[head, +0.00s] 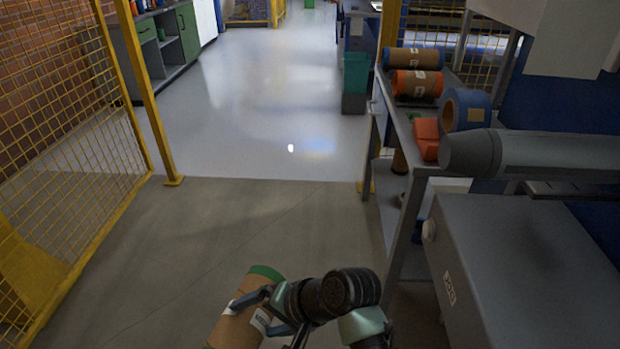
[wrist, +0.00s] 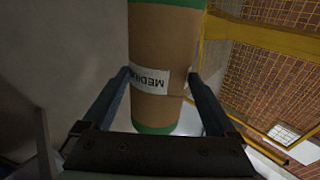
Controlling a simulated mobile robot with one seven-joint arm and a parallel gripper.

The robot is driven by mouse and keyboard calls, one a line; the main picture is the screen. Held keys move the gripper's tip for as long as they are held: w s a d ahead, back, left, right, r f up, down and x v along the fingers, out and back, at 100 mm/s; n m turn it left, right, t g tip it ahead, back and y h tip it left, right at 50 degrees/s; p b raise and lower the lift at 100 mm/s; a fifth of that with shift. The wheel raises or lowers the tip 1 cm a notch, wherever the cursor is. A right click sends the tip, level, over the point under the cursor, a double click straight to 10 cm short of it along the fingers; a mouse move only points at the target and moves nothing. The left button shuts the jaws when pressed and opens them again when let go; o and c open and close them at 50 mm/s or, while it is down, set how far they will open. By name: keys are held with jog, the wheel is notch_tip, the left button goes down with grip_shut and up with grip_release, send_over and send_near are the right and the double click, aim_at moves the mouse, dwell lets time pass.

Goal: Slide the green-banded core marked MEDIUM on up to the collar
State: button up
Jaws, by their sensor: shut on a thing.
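The green-banded core (head: 236,318) is a brown cardboard tube with a green band at its end, low in the head view. In the wrist view the core (wrist: 166,45) shows green at both ends and a white label reading MEDIUM. My gripper (head: 262,308) is shut around the core's middle, with a finger on each side; it also shows in the wrist view (wrist: 160,78). The core is held over open floor, left of the machine. A grey shaft (head: 560,155) with a wider, darker rounded end, perhaps the roller, points left at the right. I cannot make out the collar.
A grey cabinet (head: 520,270) stands below the shaft. Yellow mesh fencing (head: 75,150) is at left. The middle floor is clear.

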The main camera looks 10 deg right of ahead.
jog(key=w+r+m+t+p, duration=0.1)
jog(key=r+p, duration=0.1)
jog(key=r, duration=0.1)
jog(key=w+r+m+h+p, duration=0.1)
jog(key=r+p, duration=0.1)
jog(key=r, duration=0.1)
jog(key=w+r+m+t+p, duration=0.1)
jog(key=w+r+p, duration=0.1)
jog(key=p, duration=0.1)
jog(key=shift+w+d+r+m+t+h, duration=0.1)
jog(key=shift+d+r+m+t+h, duration=0.05)
jog(key=shift+r+m+t+h, duration=0.2)
notch_tip(320, 180, up, 8)
jog(key=w+d+m+t+h+p, duration=0.2)
jog(key=m+p, duration=0.2)
jog(key=p, duration=0.5)
jog(key=shift+w+p, duration=0.25)
jog(key=shift+p, duration=0.05)
jog(key=s+d+r+m+t+h+p, duration=0.1)
jog(key=s+d+r+m+h+p, duration=0.2)
jog(key=r+p, duration=0.65)
jog(key=s+d+r+m+t+h+p, duration=0.15)
jog(key=d+r+m+h+p, duration=0.35)
jog(key=p, duration=0.7)
jog(key=s+d+y+p, duration=0.1)
jog(key=d, duration=0.5)
jog(key=shift+s+r+n, duration=0.4)
jog(key=shift+r+n, duration=0.05)
jog(key=shift+r+p, duration=0.1)
jog(key=shift+p, duration=0.4)
